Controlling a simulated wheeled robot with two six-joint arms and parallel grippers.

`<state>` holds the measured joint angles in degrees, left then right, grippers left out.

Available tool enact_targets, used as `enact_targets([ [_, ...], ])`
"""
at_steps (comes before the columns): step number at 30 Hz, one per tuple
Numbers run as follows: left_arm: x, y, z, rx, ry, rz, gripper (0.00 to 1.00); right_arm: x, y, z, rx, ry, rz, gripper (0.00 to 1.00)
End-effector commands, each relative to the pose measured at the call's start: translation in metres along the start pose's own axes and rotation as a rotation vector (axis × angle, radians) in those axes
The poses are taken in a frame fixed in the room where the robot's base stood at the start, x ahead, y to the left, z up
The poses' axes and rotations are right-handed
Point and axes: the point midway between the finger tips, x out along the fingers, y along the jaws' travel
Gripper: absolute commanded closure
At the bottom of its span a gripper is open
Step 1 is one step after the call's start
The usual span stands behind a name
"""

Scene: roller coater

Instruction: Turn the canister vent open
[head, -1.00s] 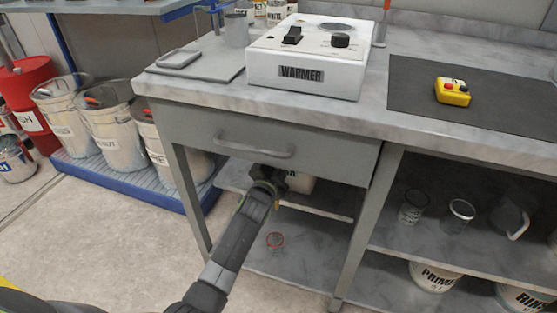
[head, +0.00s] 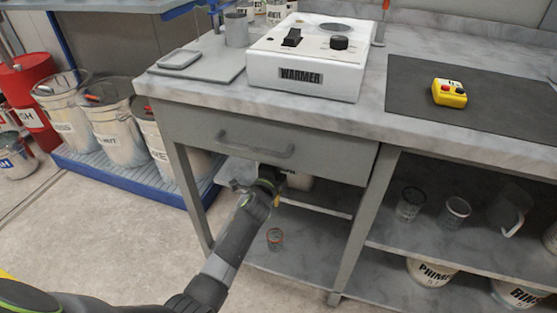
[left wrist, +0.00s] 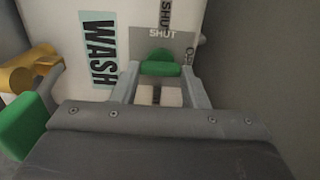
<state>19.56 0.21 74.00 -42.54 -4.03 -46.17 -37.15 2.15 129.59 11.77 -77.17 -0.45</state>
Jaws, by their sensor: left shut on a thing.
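A white canister (head: 300,181) stands under the bench drawer, mostly hidden behind my left arm and the drawer. In the left wrist view the canister (left wrist: 60,22) has a label reading WASH. Its green vent knob (left wrist: 160,66) sits by a grey plate marked SHUT, with another partly hidden word to the right. My left gripper (left wrist: 160,82) has its two fingers on either side of the green knob, shut on it. In the head view my left gripper (head: 268,178) is below the drawer, its fingertips hidden. My right gripper is in neither view.
The drawer with its handle (head: 255,147) is just above my left gripper. A bench leg (head: 362,235) stands to the right. A brass tap (left wrist: 28,70) and a green part (left wrist: 22,125) are left of the gripper.

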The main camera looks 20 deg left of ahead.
Motion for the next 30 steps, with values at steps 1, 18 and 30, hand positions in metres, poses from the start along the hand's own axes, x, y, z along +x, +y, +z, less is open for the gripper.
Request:
enact_targets([
  [1,-0.0001,0.0007,-0.0003,0.008,0.000,0.002,0.83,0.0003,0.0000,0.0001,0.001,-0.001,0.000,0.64],
  [18,-0.0002,0.0008,-0.0001,0.024,0.000,0.001,0.50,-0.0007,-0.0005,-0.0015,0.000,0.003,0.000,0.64],
  [30,-0.0014,0.0000,0.0000,0.022,0.000,0.001,0.38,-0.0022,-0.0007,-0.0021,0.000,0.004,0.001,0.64],
])
